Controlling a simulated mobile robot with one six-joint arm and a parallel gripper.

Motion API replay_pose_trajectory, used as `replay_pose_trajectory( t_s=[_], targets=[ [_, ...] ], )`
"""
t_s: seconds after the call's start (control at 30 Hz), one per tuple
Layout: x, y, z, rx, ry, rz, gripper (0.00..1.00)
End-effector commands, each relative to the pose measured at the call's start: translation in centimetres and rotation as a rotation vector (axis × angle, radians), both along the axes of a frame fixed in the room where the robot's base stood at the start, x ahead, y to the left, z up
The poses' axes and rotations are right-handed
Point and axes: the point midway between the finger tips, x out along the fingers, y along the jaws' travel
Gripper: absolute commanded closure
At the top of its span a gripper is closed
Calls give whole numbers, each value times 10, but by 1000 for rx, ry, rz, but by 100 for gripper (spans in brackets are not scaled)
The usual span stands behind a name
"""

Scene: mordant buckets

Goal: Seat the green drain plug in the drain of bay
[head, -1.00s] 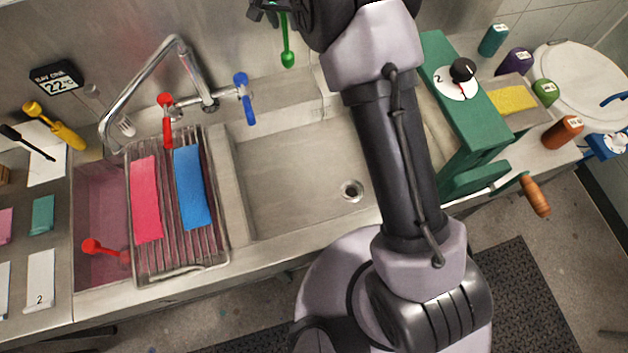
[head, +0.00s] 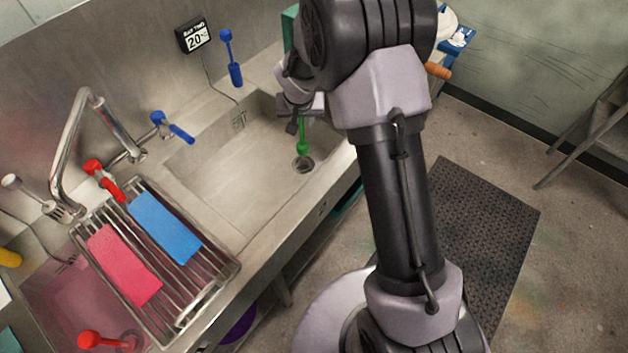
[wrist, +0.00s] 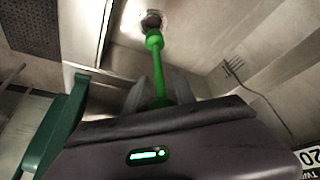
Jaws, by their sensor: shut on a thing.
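The green drain plug (head: 303,138) hangs upright from my gripper, its round green end down. My gripper (head: 300,112) is shut on its thin stem and partly hidden by my arm. The plug's lower end is over or at the round metal drain (head: 303,165) in the floor of the right-hand basin (head: 235,180). In the wrist view, my gripper (wrist: 160,90) has the plug (wrist: 154,42) between its fingers, and the plug's end points toward the drain (wrist: 152,20). A small gap seems to remain; contact is hard to tell.
A BAY TWO display (head: 196,37) reads 20 behind the basin. The tap (head: 70,150) stands behind.

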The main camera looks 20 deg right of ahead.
Motion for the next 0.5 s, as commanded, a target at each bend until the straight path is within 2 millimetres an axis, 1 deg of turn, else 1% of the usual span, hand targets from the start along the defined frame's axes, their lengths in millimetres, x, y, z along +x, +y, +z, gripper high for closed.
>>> replay_pose_trajectory(
  t_s=[0.03,0.1,0.17,0.33,0.4,0.5],
  targets=[
    [-2,0,-18,0,5,0,100],
    [-1,0,-33,0,4,1,100],
    [-1,0,-43,1,4,0,100],
    [-1,0,-82,0,4,-1,100],
    [-1,0,-93,1,3,0,100],
    [0,0,-95,1,1,-1,100]
  ],
)
